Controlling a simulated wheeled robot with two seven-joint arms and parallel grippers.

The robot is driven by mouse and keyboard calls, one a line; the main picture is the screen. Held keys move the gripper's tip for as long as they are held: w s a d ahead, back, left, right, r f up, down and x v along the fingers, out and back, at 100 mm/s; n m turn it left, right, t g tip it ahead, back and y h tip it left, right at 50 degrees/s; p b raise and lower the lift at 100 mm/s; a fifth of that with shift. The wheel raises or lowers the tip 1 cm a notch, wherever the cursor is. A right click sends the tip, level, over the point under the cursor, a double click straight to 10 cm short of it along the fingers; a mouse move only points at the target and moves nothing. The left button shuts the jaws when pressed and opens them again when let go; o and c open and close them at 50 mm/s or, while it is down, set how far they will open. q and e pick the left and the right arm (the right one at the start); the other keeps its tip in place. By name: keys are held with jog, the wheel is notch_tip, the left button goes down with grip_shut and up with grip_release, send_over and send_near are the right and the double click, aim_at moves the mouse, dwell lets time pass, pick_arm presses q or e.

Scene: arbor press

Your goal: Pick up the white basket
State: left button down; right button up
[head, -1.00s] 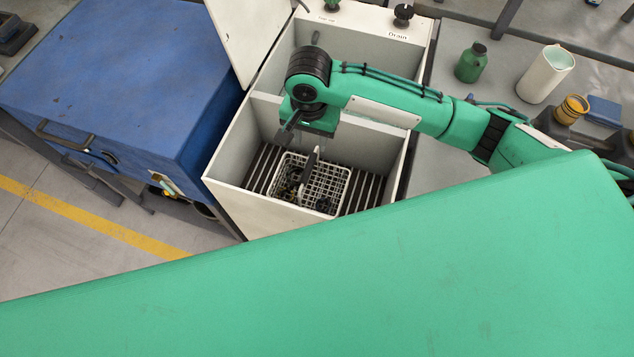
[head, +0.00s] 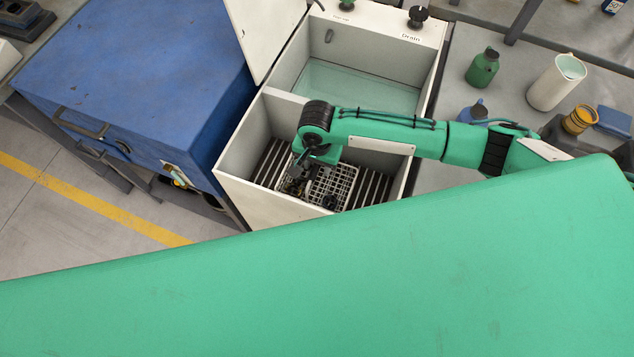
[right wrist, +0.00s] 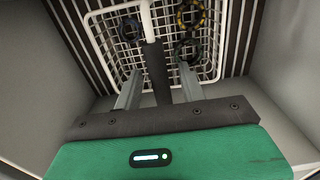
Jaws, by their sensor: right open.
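The white wire basket (head: 345,178) sits on the slatted floor of the front compartment of a white tank. It holds several small ring-shaped dark and yellowish parts. In the right wrist view the basket (right wrist: 214,62) lies just beyond the fingers, and its upright handle (right wrist: 157,72) with a dark grip stands between them. My right gripper (right wrist: 159,78) is open, with a finger on each side of the handle. In the head view the right gripper (head: 297,182) is down inside the compartment over the basket's left part, hiding some of it. My left gripper is not in view.
The tank's walls (head: 243,140) closely surround the basket. Its back compartment (head: 358,85) holds liquid. A blue cabinet (head: 140,75) stands left. On the bench at right are a green bottle (head: 483,68), a blue bottle (head: 473,111), a white jug (head: 556,82) and a yellow container (head: 579,119).

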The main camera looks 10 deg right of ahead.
jog(key=shift+f, duration=0.2)
grip_shut()
jog(key=shift+r, duration=0.1)
notch_tip(320, 180, up, 20)
jog(key=b, duration=0.1)
dwell(0.6)
